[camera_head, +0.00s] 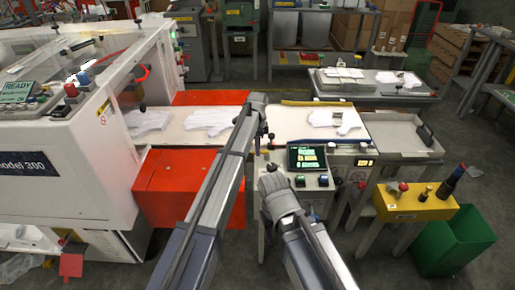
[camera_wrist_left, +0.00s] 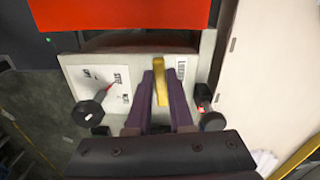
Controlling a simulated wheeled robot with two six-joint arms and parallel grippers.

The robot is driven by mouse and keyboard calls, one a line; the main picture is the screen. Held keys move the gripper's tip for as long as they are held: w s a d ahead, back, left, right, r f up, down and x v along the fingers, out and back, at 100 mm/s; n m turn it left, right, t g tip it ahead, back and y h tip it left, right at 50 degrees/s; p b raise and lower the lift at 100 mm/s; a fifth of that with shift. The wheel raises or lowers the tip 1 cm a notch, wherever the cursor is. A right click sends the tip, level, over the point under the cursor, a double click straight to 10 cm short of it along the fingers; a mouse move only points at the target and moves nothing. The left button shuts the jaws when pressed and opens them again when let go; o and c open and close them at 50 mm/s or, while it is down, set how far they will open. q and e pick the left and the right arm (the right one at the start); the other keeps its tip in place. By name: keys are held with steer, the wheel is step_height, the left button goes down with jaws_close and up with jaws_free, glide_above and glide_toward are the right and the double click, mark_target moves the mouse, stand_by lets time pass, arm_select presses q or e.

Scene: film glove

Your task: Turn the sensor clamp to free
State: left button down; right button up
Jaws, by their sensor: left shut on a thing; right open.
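The sensor clamp (camera_wrist_left: 160,84) looks like a short yellow lever on a pale panel (camera_wrist_left: 205,55) in the left wrist view. It points nearly straight up and down in that picture, beside a small printed label too blurred to read surely. My left gripper (camera_wrist_left: 161,92) has its dark purple fingers shut on the lever, one on each side.
A black knob (camera_wrist_left: 87,112) with a red pointer is left of the clamp, and another dark knob (camera_wrist_left: 212,121) is right. A control box with a screen (camera_head: 307,158) stands right of my arms. An orange-red guard (camera_head: 178,185) is left. A yellow box (camera_head: 415,202) stands right.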

mark_target(268, 154)
arm_select(q)
steer(key=n, duration=0.1)
steer(key=s+n, duration=0.1)
steer(key=n, duration=0.2)
steer(key=shift+s+d, duration=0.25)
steer(key=shift+s, duration=0.05)
steer(key=n, duration=0.2)
steer(key=s+d+n, duration=0.1)
steer(key=n, duration=0.1)
steer(key=shift+s+n, duration=0.1)
steer(key=shift+n, duration=0.3)
steer(key=n, duration=0.1)
steer(key=d+n, duration=0.1)
steer(key=n, duration=0.2)
steer(key=shift+s+d, duration=0.15)
steer(key=shift+s, duration=0.2)
steer(key=shift+s+d+n, duration=0.1)
steer(key=shift+d+n, duration=0.2)
steer(key=shift+n, duration=0.65)
steer(key=shift+d+n, duration=0.3)
steer(key=shift+n, duration=0.65)
steer(key=c, duration=0.8)
jaws_free()
